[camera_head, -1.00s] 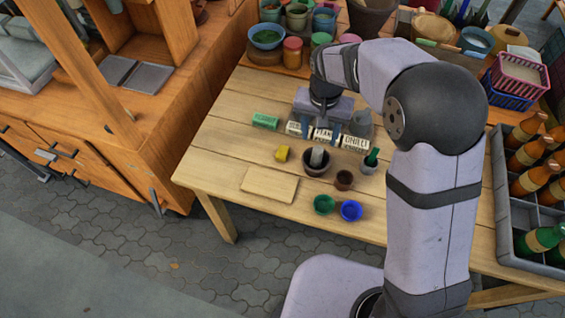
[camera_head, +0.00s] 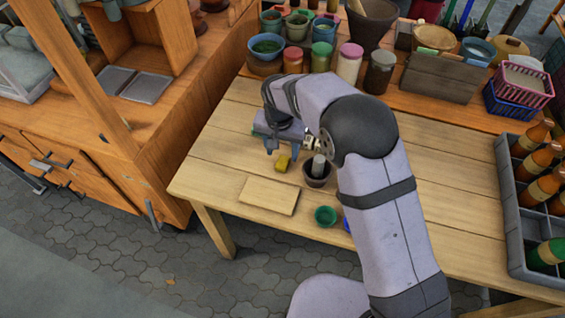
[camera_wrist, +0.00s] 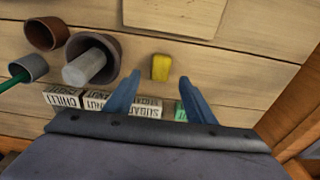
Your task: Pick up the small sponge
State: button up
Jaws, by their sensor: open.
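The small sponge is a yellow block (camera_head: 283,162) on the wooden table, left of the dark mortar (camera_head: 317,172). It also shows in the wrist view (camera_wrist: 160,67), lying just beyond the fingertips and roughly midway between them. My gripper (camera_head: 281,151) is above the table, close to the sponge. In the wrist view my gripper (camera_wrist: 158,83) has two blue fingers spread apart with nothing between them. The mortar (camera_wrist: 110,50) with its grey pestle (camera_wrist: 84,67) stands to the left of the fingers there.
A flat wooden board (camera_head: 268,195) lies in front of the sponge. A green bowl (camera_head: 325,216) stands near the table's front edge. In the wrist view, labelled blocks (camera_wrist: 100,101) and a green block (camera_wrist: 180,112) lie near the fingers. A bottle crate (camera_head: 515,215) stands at the right.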

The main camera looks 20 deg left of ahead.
aim_at(283, 162)
jog(key=shift+s+f+p, duration=0.1)
jog(key=shift+f+p, duration=0.3)
jog(key=shift+f, duration=0.15)
jog(key=shift+w+f+p, duration=0.15)
jog(key=shift+f+p, duration=0.2)
jog(key=shift+f, duration=0.7)
jog(key=shift+w+f+p, duration=0.1)
jog(key=shift+f+p, duration=0.25)
jog(key=shift+f, duration=0.65)
jog(key=shift+c, duration=0.3)
jog(key=c, duration=1.1)
jog(key=shift+r, duration=0.1)
jog(key=shift+c, duration=0.2)
notch_tip(283, 162, up, 10)
jog(key=b, duration=0.2)
jog(key=shift+b, duration=0.35)
